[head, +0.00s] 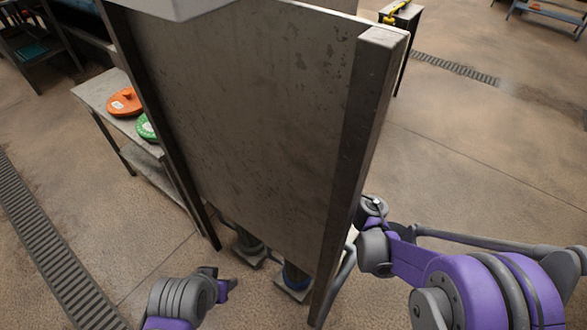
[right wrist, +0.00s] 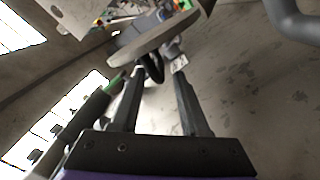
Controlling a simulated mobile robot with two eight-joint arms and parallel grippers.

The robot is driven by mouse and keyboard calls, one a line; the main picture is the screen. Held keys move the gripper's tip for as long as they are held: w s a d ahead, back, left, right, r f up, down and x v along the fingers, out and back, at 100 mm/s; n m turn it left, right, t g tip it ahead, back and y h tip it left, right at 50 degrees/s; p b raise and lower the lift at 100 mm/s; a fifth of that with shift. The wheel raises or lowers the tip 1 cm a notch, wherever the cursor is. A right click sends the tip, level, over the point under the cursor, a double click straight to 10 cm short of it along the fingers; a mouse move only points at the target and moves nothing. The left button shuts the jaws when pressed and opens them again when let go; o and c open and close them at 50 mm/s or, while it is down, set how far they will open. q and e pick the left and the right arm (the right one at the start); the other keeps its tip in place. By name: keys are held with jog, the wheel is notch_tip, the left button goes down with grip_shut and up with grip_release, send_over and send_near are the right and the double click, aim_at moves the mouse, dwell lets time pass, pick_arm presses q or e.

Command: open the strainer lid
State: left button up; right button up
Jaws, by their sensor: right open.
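A round grey-beige disc (right wrist: 152,40), which looks like the strainer lid, shows edge-on just beyond the fingertips in the right wrist view. A dark curved loop (right wrist: 155,68) hangs under it, close to the tips; I cannot tell whether they touch. My right gripper (right wrist: 160,74) is open, its fingers spread. In the head view my right arm reaches to the right edge of a tall panel, and the lid is not clearly visible there. My left gripper (head: 226,288) is low in front of the panel, away from the lid; its jaw state is unclear.
The tall worn metal panel (head: 250,110) blocks much of the head view. Pipe feet, one with a blue ring (head: 295,275), stand at its base. A bench (head: 95,92) at left holds an orange disc (head: 125,101) and a green disc (head: 146,127). The floor at right is open.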

grip_shut()
jog(key=shift+f, duration=0.1)
dwell(1.2)
